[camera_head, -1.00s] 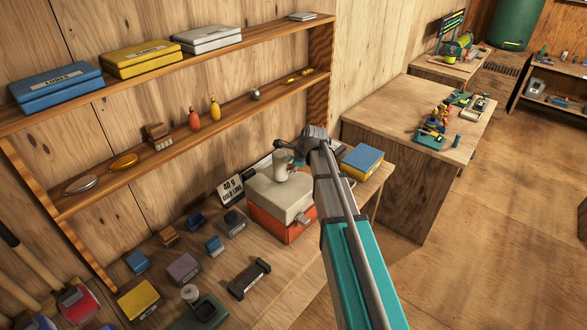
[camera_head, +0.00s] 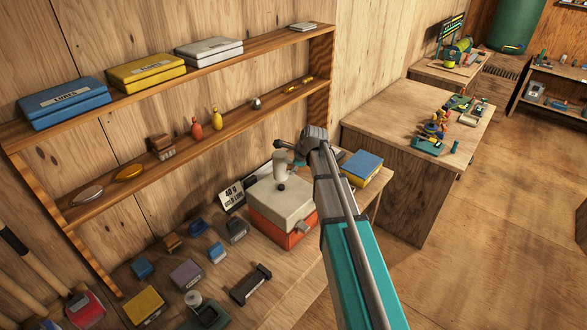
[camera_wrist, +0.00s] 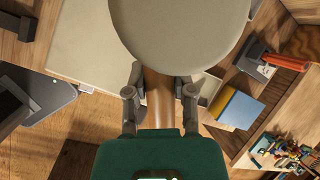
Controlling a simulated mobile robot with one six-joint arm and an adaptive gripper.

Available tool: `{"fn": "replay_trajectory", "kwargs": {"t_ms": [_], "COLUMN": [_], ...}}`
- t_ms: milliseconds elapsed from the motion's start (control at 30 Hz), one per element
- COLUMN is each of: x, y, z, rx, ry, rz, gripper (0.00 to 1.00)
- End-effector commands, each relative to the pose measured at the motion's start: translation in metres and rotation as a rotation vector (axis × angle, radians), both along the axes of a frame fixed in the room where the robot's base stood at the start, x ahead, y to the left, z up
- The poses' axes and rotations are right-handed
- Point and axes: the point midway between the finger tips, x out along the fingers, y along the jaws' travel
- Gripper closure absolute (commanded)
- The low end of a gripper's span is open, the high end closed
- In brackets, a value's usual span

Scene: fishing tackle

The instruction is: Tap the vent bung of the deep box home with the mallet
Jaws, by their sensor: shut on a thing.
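The deep box (camera_head: 284,232) is orange with a cream lid (camera_head: 263,200) and a front latch, and stands on the bench. My gripper (camera_wrist: 160,93) is shut on the mallet's wooden handle (camera_wrist: 160,103). The mallet's broad pale head (camera_wrist: 180,28) fills the top of the wrist view. In the head view the pale mallet head (camera_head: 280,164) is over the lid, left of my wrist. A small grey round piece (camera_head: 280,186) shows at the lid just below it, perhaps the vent bung. I cannot tell whether the mallet touches it. The wrist view hides the bung.
A blue-topped yellow box (camera_head: 362,167) stands right of the deep box. A sign (camera_head: 232,195) leans behind it on the left. Several small blocks and a black-ended holder (camera_head: 251,284) lie on the bench to the left. A shelf (camera_head: 185,134) runs along the wall.

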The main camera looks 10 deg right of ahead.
Motion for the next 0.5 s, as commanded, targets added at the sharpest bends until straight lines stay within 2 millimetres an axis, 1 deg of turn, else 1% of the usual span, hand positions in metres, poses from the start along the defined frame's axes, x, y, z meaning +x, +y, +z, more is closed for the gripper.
{"fn": "replay_trajectory", "kwargs": {"t_ms": [167,500], "x": [-0.0004,-0.0002], "y": [-0.0006,-0.0004], "z": [0.003,-0.0003], "rx": [0.012,0.012], "ry": [-0.008,-0.009], "rz": [0.006,0.007], "gripper": [1.0,1.0]}}
